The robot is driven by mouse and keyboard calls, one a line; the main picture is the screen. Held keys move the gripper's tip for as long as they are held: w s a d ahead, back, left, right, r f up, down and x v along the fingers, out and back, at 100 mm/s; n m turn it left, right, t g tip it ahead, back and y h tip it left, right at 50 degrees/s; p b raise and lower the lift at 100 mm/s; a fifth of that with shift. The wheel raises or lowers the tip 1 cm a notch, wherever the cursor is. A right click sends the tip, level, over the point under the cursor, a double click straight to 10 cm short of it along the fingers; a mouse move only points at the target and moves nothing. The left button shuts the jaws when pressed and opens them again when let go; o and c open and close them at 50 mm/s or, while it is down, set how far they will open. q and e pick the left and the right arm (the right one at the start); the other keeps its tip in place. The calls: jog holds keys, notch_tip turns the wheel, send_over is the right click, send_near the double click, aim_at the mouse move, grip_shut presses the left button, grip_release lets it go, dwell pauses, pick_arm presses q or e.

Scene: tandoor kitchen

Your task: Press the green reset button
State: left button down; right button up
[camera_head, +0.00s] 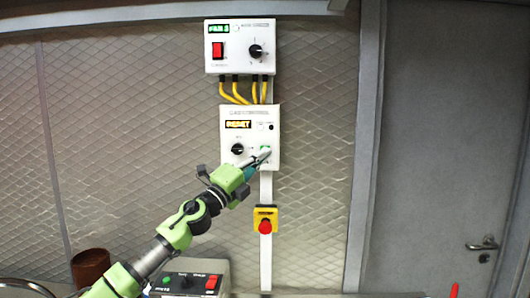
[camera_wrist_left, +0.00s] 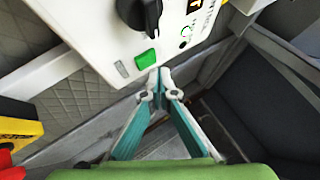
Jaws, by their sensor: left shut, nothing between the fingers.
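The green reset button (camera_wrist_left: 146,59) sits on the lower part of a white control box (camera_head: 229,118) with a lit orange RESET display (camera_head: 238,124) and a black knob (camera_head: 238,149). In the head view the button (camera_head: 265,148) is small, just above my fingertips. My left gripper (camera_head: 266,153) reaches up from the lower left to the box's lower right. In the wrist view its fingertips (camera_wrist_left: 157,84) are together and empty, just beside the button. I cannot tell whether they touch the box. My right gripper is not in view.
Above is a second white box (camera_head: 239,62) with a red switch and yellow cables. Below is a yellow box with a red emergency stop (camera_head: 265,226). A grey control box (camera_head: 218,268) and a brown pot (camera_head: 90,268) stand lower down. A grey door (camera_head: 440,130) is at right.

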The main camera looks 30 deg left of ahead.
pick_arm(q)
jog(key=shift+w+a, duration=0.1)
jog(key=shift+w+a, duration=0.15)
jog(key=shift+w, duration=0.1)
jog(key=shift+w+a+r, duration=0.1)
jog(key=shift+w+a, duration=0.15)
jog(key=shift+w, duration=0.1)
dwell(1.0)
jog(key=shift+s, duration=0.1)
jog(key=shift+s+d, duration=0.45)
jog(key=shift+s, duration=0.2)
jog(key=s+d, duration=0.1)
jog(key=s, duration=0.1)
jog(key=s+d, duration=0.1)
jog(key=s, duration=0.1)
jog(key=shift+d+p, duration=0.3)
